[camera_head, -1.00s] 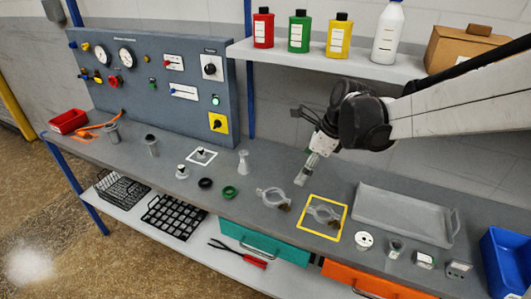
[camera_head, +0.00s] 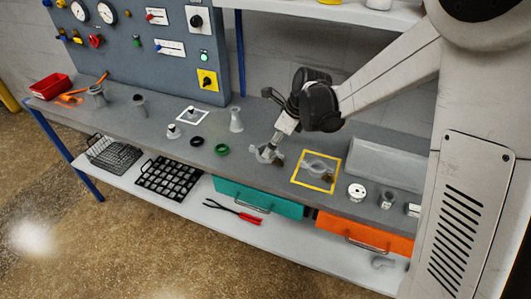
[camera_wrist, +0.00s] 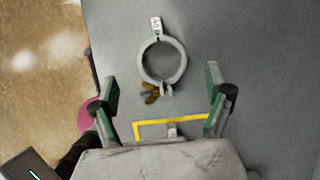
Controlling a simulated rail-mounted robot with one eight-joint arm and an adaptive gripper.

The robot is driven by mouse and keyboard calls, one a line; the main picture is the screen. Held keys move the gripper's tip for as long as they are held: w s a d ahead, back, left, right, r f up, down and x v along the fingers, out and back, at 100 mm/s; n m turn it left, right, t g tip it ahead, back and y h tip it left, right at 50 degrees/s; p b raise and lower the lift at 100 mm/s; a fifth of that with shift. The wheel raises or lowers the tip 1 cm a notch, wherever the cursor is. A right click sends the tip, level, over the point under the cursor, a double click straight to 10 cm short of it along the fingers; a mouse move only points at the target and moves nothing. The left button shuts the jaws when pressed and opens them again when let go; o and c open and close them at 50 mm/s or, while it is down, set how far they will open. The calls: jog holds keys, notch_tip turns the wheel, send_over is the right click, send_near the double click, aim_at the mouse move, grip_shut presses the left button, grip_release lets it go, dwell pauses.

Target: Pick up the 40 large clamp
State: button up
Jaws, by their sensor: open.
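A grey ring clamp with a brown wing nut (camera_head: 266,155) lies on the bench left of the yellow square. In the wrist view the ring (camera_wrist: 182,62) lies flat, its small marked tag pointing up the picture and its nut towards me. A second, similar clamp (camera_head: 318,166) lies inside the yellow square (camera_head: 295,180). I cannot tell from any label which is the 40 large. My gripper (camera_head: 277,142) is just above the left clamp, pointing down. In the wrist view my gripper (camera_wrist: 162,88) is open and empty, one finger to each side of the clamp's lower part.
Green (camera_head: 222,150) and black (camera_head: 197,142) rings and a pale conical piece (camera_head: 236,119) stand left of the clamp. A grey tray (camera_head: 385,163) and small parts lie to the right. The bench's front edge is close, with a teal drawer (camera_head: 250,197) below.

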aim_at(256, 149)
jog(key=shift+x, duration=2.55)
jog(key=shift+w+d, duration=0.1)
jog(key=c, duration=1.3)
